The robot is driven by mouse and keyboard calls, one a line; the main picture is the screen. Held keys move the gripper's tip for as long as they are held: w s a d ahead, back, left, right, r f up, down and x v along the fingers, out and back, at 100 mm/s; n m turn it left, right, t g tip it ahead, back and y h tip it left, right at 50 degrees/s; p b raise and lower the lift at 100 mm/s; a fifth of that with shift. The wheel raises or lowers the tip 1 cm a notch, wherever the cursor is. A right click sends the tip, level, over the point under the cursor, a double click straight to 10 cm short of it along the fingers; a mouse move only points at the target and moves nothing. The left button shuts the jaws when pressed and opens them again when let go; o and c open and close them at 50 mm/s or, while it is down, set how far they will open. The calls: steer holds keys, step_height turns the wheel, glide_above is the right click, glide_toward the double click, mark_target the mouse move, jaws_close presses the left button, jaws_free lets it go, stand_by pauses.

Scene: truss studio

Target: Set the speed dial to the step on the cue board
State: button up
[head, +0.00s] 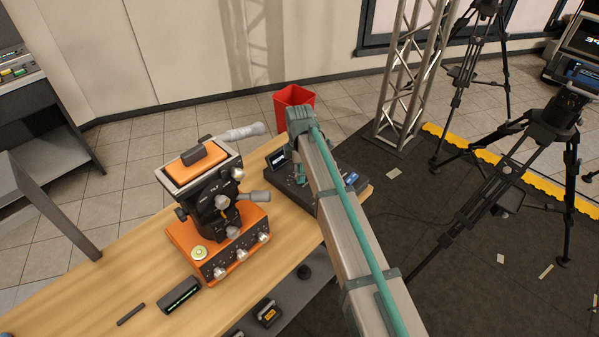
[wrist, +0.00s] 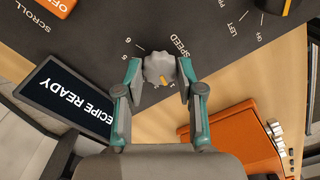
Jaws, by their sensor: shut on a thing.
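The speed dial (wrist: 156,66) is a grey lobed knob on a dark control panel, beside the word SPEED in the wrist view. Its yellow-orange pointer mark faces the lower right of that picture. The numbers 5 and 6 show to its left; other step marks are partly hidden. My gripper (wrist: 160,70) is shut on the dial, one teal finger on each side. In the head view my gripper (head: 294,165) is over the panel (head: 285,190), mostly hidden by my arm, and the dial is hidden. I cannot identify a cue board with a readable step.
A screen (wrist: 72,100) reading "ECIPE READY", partly cut off, stands near the dial. An orange camera head unit (head: 215,200) stands on the wooden table (head: 120,265) left of the panel. A red bin (head: 293,97) is behind; tripods (head: 540,135) stand right.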

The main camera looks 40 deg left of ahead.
steer(key=shift+m, duration=0.4)
steer(key=m, duration=0.4)
steer(key=shift+m+b, duration=0.4)
steer(key=m, duration=0.6)
steer(key=m+b, duration=0.1)
steer(key=m, duration=0.5)
steer(key=shift+w+m, duration=0.1)
steer(key=shift+m, duration=0.2)
steer(key=m, duration=0.5)
steer(key=shift+m, duration=0.4)
steer(key=o, duration=1.1)
steer(key=shift+o, duration=0.2)
